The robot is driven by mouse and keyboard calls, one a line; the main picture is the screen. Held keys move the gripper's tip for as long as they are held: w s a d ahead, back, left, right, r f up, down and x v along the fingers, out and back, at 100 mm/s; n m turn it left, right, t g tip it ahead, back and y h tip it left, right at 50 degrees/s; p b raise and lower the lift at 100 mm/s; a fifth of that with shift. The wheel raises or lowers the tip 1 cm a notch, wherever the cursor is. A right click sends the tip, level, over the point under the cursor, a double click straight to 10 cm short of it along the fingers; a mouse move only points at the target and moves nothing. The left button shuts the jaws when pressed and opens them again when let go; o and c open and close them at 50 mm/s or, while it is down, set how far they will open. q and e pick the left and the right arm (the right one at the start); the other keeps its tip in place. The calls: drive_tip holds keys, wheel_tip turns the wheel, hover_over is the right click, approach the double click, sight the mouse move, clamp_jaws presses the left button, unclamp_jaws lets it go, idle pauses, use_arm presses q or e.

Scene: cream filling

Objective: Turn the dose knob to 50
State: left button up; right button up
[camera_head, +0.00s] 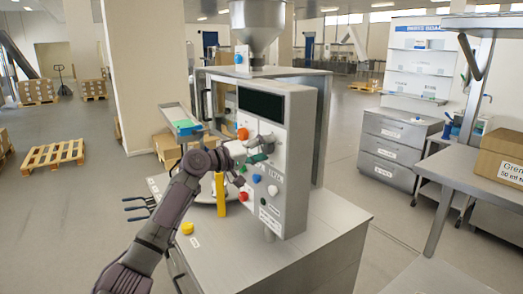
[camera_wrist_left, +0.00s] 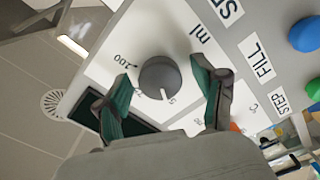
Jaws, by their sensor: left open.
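The dose knob (camera_wrist_left: 160,77) is a round dark grey knob on the machine's white control panel (camera_head: 297,132). In the left wrist view it sits by an "ml" label and a printed scale. Its light pointer line faces down in that picture; the number there is too small to read surely. My left gripper (camera_head: 262,150) is at the upper part of the panel, with green fingertips. In the left wrist view the fingers (camera_wrist_left: 162,84) are open, one on each side of the knob, with visible gaps. The knob is hidden by the gripper in the head view.
The panel has a dark display (camera_head: 260,103), an orange-red button (camera_head: 243,134), a blue button (camera_head: 257,178) and other small controls. A steel hopper (camera_head: 258,28) tops the machine. A yellow button (camera_head: 187,228) sits on the steel counter (camera_head: 290,262). A workbench with a box (camera_head: 502,157) stands right.

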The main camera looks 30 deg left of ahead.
use_arm(q)
drive_tip(key=v, duration=1.2)
drive_tip(key=shift+d, duration=0.1)
